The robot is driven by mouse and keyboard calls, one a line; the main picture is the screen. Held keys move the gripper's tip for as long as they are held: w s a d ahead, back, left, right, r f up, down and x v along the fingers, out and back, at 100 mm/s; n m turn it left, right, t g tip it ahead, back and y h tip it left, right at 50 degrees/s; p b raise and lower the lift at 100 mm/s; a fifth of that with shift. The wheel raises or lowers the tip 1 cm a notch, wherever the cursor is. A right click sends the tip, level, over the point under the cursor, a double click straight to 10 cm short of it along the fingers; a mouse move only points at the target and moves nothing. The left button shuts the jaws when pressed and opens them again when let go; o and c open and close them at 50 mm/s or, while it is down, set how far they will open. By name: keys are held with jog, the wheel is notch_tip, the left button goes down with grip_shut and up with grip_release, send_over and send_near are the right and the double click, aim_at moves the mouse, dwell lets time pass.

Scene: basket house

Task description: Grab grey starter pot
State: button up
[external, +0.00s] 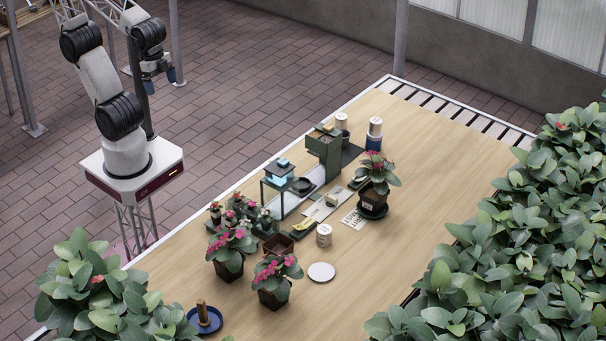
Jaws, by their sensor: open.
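My gripper (160,81) hangs at the upper left, beyond the table's edge, with its blue-tipped fingers apart and nothing between them. It is far from the things on the table. No pot is plainly a grey starter pot at this size. A dark grey round pot or bowl (302,187) stands near the small scale-like stand, and another dark pot (342,134) shows beside the green box. An empty brown square pot (278,246) sits among the flowers. I cannot tell which of them is the starter pot.
The wooden table (440,150) has free room at its right. Flowering plants (277,278) crowd the near left, and another (375,180) stands mid-table. A green box (325,148), a white disc (321,272) and a blue dish (211,325) also stand there. Leafy bushes (540,230) border the right.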

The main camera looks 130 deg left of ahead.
jog(key=w+a+r+m+y, duration=0.3)
jog(key=w+a+m+y, duration=0.15)
jog(key=w+a, duration=0.8)
jog(key=w+a+r+m+y, duration=0.4)
jog(key=w+a, duration=0.6)
jog(key=a, duration=0.5)
jog(key=w+a+f+m+t+y, duration=0.15)
jog(key=w+a+m, duration=0.3)
jog(key=a, duration=0.45)
jog(key=w+a+f+m+y, duration=0.1)
jog(key=w+a+f+m, duration=0.15)
jog(key=a+m, duration=0.4)
jog(key=w+a+f+m+t+y, duration=0.1)
jog(key=w+a+m+y, duration=0.3)
jog(key=a, duration=0.7)
jog(key=shift+w+f+n+h, duration=0.15)
jog(key=shift+f+h, duration=0.25)
jog(key=shift+f, duration=4.8)
jog(key=shift+w+f+n+h, duration=0.15)
jog(key=shift+f+h, duration=0.25)
jog(key=shift+f, duration=4.75)
jog(key=shift+w+f+n+h, duration=0.15)
jog(key=shift+f+h, duration=0.25)
jog(key=shift+f, duration=4.8)
jog(key=shift+f, duration=1.7)
